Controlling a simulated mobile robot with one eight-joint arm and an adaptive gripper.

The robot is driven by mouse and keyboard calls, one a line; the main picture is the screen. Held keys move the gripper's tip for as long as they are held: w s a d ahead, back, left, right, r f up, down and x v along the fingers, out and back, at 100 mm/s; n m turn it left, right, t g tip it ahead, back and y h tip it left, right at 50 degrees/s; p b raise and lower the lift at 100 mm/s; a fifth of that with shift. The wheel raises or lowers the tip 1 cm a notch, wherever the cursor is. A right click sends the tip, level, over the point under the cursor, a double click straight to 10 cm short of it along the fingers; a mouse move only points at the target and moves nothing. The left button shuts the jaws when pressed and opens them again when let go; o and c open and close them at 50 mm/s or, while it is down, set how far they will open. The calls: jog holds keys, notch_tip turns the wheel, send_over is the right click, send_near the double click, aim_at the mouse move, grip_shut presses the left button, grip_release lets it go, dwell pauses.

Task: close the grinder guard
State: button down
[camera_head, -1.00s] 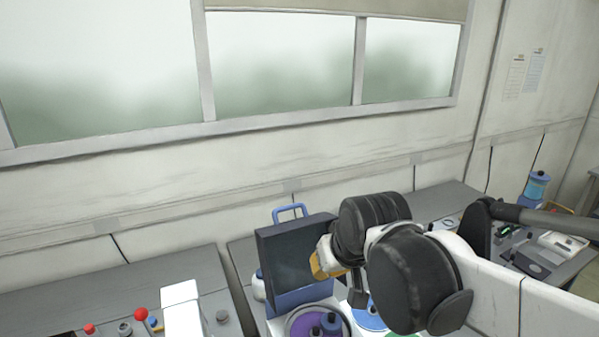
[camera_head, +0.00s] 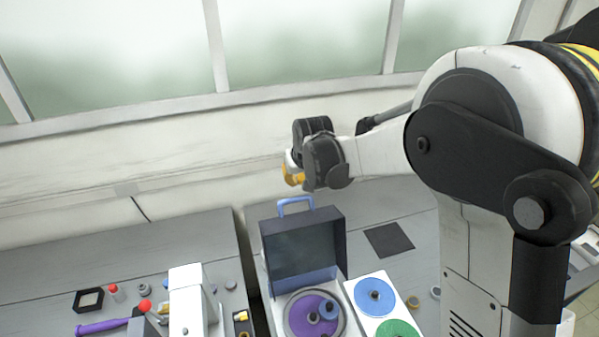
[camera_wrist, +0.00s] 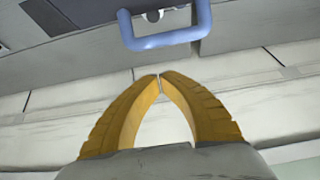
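The grinder guard (camera_head: 302,250) is a dark, framed panel standing upright over the grinder, with a blue handle (camera_head: 295,203) on its top edge. The guard is open. The blue handle (camera_wrist: 166,41) lies just beyond the tips, not touched.
A white box with blue (camera_head: 374,297) and green (camera_head: 397,330) discs stands right of the grinder. A white machine (camera_head: 187,300) with small knobs around it is on the left bench. The wall (camera_head: 60,180) is behind.

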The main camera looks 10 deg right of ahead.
jog(key=shift+s+d+f+p, duration=0.25)
jog(key=shift+s+f+p, duration=0.3)
jog(key=shift+s+f, duration=0.6)
